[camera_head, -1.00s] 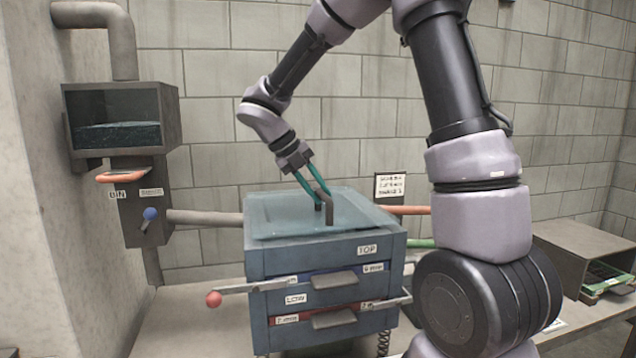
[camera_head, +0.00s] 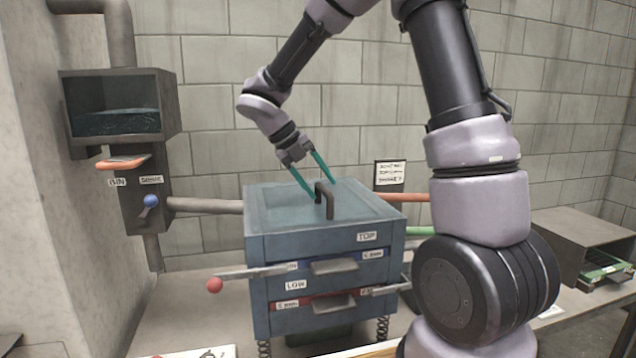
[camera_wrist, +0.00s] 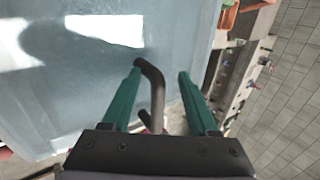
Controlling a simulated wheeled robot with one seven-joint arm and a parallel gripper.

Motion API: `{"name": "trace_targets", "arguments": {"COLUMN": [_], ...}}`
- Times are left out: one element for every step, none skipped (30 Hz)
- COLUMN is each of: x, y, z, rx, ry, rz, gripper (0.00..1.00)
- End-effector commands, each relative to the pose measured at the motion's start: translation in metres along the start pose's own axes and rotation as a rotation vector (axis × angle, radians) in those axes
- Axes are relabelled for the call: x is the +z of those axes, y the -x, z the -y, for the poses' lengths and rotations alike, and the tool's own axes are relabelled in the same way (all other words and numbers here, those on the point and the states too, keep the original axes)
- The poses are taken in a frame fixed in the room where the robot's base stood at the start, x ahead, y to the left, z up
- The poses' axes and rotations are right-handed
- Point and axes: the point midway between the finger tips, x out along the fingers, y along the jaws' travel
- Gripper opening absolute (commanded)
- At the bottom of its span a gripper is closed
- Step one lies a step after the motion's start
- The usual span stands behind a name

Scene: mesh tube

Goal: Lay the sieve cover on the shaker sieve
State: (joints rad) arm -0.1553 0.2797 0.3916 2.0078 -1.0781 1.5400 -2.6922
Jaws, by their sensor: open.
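The sieve cover (camera_head: 285,206) is a flat, bluish, glassy plate with a dark bent handle (camera_head: 329,205). It lies on top of the blue-grey shaker sieve (camera_head: 325,243), looks level and sits within the top frame's edges. My gripper (camera_head: 320,187) has two green fingers, open and spread around the far part of the handle. In the wrist view, the handle (camera_wrist: 155,90) stands between the open fingers (camera_wrist: 160,72), nearer the left one, and the cover (camera_wrist: 85,85) fills the left side. Whether a finger touches the handle, I cannot tell.
A red-knobbed lever (camera_head: 214,285) sticks out left of the sieve. A wall-mounted bin (camera_head: 118,108) with an orange handle stands at the left. An open grey box (camera_head: 580,238) stands at the right. Pipes run behind the sieve.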

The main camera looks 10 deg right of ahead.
Motion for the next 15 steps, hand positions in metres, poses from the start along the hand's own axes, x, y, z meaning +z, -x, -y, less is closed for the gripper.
{"name": "trace_targets", "arguments": {"x": [0.000, 0.000, 0.001, 0.001, 0.001, 0.001, 0.001, 0.001, 0.001, 0.001, 0.001, 0.001, 0.001, 0.001, 0.001], "y": [0.002, 0.004, 0.009, 0.013, 0.017, 0.025, 0.030, 0.037, 0.045, 0.052, 0.058, 0.066, 0.072, 0.077, 0.084], "z": [0.000, 0.000, 0.000, 0.000, 0.000, 0.000, 0.000, 0.000, -0.001, -0.001, -0.001, 0.000, 0.000, -0.001, -0.001], "rx": [0.000, 0.000, 0.001, 0.001, 0.001, 0.002, 0.002, 0.003, 0.002, 0.002, 0.002, 0.002, 0.002, 0.002, 0.003], "ry": [0.000, -0.001, -0.001, 0.000, -0.001, -0.001, -0.002, -0.001, -0.002, -0.001, -0.001, -0.002, -0.001, -0.002, -0.001], "rz": [0.001, 0.002, 0.003, 0.005, 0.005, 0.006, 0.006, 0.007, 0.007, 0.007, 0.007, 0.007, 0.006, 0.006, 0.005], "gripper": [0.60, 0.60, 0.60, 0.60, 0.60, 0.60, 0.60, 0.60, 0.60, 0.60, 0.60, 0.60, 0.60, 0.60, 0.60]}}
